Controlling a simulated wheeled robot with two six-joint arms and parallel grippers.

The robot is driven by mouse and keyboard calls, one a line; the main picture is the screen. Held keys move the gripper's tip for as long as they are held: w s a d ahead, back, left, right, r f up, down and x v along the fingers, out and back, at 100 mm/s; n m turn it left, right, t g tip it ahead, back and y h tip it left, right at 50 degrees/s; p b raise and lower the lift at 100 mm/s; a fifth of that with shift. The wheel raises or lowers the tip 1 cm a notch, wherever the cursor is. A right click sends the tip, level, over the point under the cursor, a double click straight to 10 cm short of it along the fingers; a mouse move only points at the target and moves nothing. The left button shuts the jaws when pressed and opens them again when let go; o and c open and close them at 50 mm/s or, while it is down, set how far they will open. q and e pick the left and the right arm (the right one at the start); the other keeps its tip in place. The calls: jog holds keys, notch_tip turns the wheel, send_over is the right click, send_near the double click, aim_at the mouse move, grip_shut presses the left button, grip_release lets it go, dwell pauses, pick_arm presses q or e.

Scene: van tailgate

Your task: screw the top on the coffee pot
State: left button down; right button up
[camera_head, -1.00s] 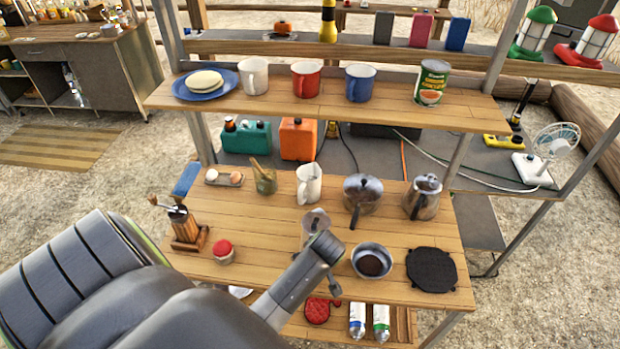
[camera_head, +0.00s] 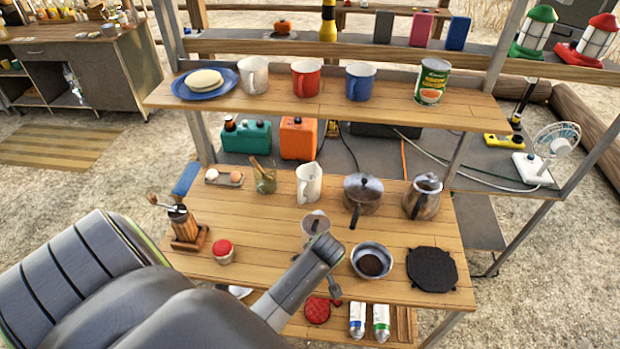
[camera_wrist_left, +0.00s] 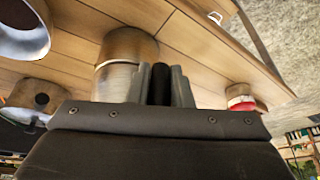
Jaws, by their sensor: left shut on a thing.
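A silver metal coffee pot (camera_head: 314,223) stands in the middle of the wooden table, partly hidden behind my left wrist. In the left wrist view the silver body (camera_wrist_left: 118,78) shows a seam around it, with one part above the other. I cannot tell how tightly the parts are joined. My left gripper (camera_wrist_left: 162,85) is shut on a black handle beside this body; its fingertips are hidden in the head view. My right gripper is not in view.
A metal bowl (camera_head: 371,262) with dark contents and a black trivet (camera_head: 432,269) lie to the right. A lidded pot (camera_head: 362,196), a kettle (camera_head: 423,197) and a white jug (camera_head: 309,184) stand behind. A red-topped jar (camera_head: 223,252) and a grinder (camera_head: 185,228) stand left.

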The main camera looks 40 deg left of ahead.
pick_arm(q)
jog(key=shift+f, duration=0.2)
dwell(0.4)
jog(key=c, duration=1.2)
grip_release()
jog(key=shift+f, duration=0.1)
jog(key=b+v, duration=0.2)
jog(key=v, duration=1.5)
jog(key=shift+r, duration=0.25)
